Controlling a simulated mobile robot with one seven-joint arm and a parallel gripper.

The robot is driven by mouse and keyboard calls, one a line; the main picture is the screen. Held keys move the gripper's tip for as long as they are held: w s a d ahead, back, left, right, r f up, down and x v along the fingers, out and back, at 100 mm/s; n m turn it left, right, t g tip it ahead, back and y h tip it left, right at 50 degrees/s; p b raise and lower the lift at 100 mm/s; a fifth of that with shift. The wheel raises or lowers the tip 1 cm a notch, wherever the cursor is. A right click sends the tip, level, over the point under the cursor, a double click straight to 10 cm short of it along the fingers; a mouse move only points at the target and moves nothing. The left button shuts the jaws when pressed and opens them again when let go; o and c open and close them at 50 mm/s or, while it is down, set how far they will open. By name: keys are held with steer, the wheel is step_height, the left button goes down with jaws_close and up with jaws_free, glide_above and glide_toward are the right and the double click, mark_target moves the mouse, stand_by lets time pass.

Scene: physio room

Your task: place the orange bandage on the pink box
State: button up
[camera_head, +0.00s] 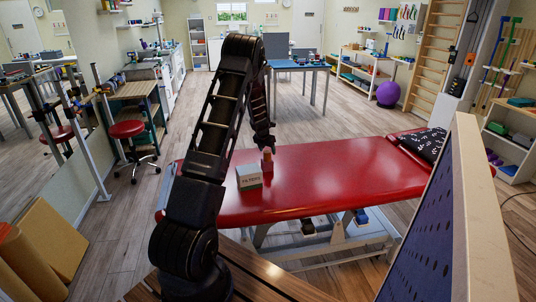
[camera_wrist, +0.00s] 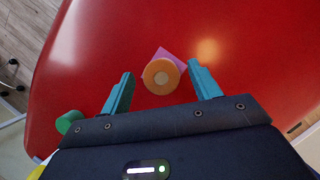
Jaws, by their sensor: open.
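The orange bandage (camera_wrist: 161,76), a round roll with a pale centre, shows end-on in the wrist view. It overlaps the pink box (camera_wrist: 179,57), whose corners stick out around it. In the head view the small orange bandage (camera_head: 267,152) appears to sit on top of the pink box (camera_head: 267,165) on the red treatment table. My gripper (camera_wrist: 160,69) is open, its two teal fingers on either side of the bandage with a gap on each side. In the head view my gripper (camera_head: 265,143) hangs just above the bandage; its fingers are too small to make out.
A white and green box (camera_head: 249,176) stands on the red table (camera_head: 325,178), just left of the pink box. A dark patterned cushion (camera_head: 424,143) lies at the table's right end. The middle of the table is clear. A green round object (camera_wrist: 69,122) shows at lower left in the wrist view.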

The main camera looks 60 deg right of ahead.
steer(key=v, duration=0.8)
steer(key=shift+r, duration=0.15)
steer(key=shift+a, duration=0.1)
